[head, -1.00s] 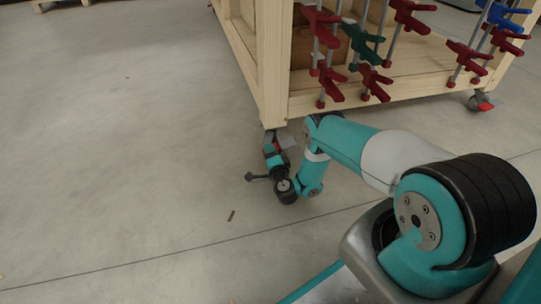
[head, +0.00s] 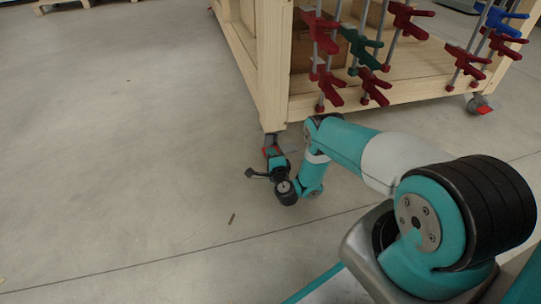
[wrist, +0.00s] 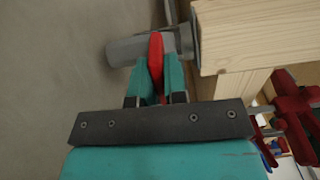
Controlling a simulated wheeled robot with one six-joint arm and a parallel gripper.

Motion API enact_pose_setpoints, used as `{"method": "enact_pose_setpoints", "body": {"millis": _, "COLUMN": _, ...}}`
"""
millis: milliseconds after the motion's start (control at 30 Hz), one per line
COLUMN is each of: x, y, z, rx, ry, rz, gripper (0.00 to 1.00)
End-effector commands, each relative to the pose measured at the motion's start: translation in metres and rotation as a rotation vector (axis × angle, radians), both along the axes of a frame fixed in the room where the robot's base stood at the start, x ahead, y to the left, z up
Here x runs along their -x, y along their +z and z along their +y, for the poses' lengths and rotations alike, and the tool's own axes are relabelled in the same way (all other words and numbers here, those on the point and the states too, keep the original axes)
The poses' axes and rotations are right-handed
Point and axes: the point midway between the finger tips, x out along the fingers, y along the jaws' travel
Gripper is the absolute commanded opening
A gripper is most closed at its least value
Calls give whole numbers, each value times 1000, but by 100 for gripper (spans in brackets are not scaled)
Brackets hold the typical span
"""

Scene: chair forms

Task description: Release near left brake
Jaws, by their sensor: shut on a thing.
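The near left brake is a red lever (wrist: 156,58) on the grey caster (wrist: 126,48) under the wooden cart's near left leg. In the wrist view my gripper (wrist: 157,74) has its two teal fingers closed on either side of the red lever. In the head view my gripper (head: 273,160) reaches in low at the foot of the cart leg. The red brake shows there only as a small patch (head: 267,151) by the fingertips. Most of the caster is hidden in the head view.
The wooden cart (head: 274,75) stands directly above and behind the caster. Red, green and blue clamps (head: 360,45) hang on its side. Another caster with a red brake (head: 484,108) is at the right. The concrete floor (head: 120,150) on the left is open.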

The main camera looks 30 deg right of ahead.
Motion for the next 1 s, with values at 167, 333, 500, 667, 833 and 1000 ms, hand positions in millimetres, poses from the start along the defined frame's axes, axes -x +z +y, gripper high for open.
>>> {"method": "enact_pose_setpoints", "body": {"millis": 167, "x": 0, "y": 5, "z": -1, "rx": -101, "ry": 1, "rz": -29, "gripper": 0}}
{"method": "enact_pose_setpoints", "body": {"millis": 333, "x": 0, "y": 7, "z": -2, "rx": -169, "ry": 1, "rz": -49, "gripper": 0}}
{"method": "enact_pose_setpoints", "body": {"millis": 500, "x": 0, "y": 8, "z": -2, "rx": -204, "ry": 1, "rz": -59, "gripper": 0}}
{"method": "enact_pose_setpoints", "body": {"millis": 667, "x": 0, "y": 8, "z": -3, "rx": -213, "ry": 1, "rz": -61, "gripper": 0}}
{"method": "enact_pose_setpoints", "body": {"millis": 833, "x": 0, "y": 8, "z": -3, "rx": -214, "ry": 1, "rz": -63, "gripper": 0}}
{"method": "enact_pose_setpoints", "body": {"millis": 1000, "x": 0, "y": 8, "z": -3, "rx": -213, "ry": 1, "rz": -62, "gripper": 31}}
